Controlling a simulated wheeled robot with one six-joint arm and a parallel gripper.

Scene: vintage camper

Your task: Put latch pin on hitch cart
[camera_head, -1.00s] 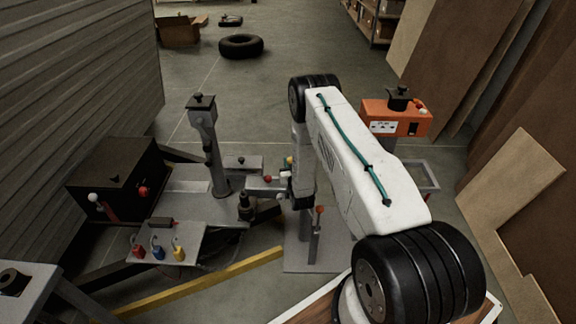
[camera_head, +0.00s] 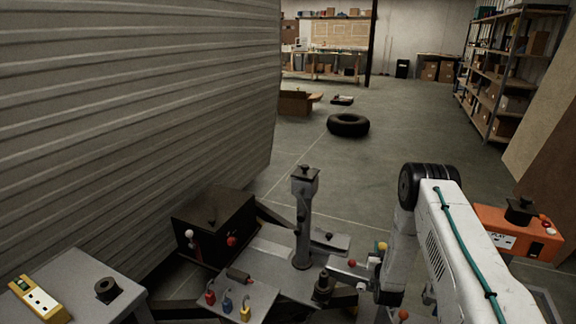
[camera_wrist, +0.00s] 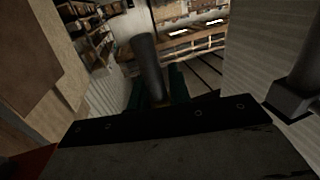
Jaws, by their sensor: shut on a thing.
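In the wrist view my gripper (camera_wrist: 157,97) is shut on a dark grey cylinder (camera_wrist: 147,62), which I take to be the latch pin. It stands up between the teal finger pads. Its far end is clear, and the near end is hidden by the dark gripper body. In the head view my arm reaches down at the lower right, and the jaws and pin cannot be made out there. The hitch cart is not clear; a low lever with an orange-red knob (camera_head: 403,314) shows at the bottom edge, its base cut off.
The trailer tongue carries a grey post (camera_head: 303,225), a dark box (camera_head: 214,222) and a small tray (camera_head: 262,299) with red, blue and yellow pieces. An orange box (camera_head: 516,236) stands right of my arm. A ribbed wall (camera_head: 130,110) closes the left. Floor beyond is open around a tyre (camera_head: 348,125).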

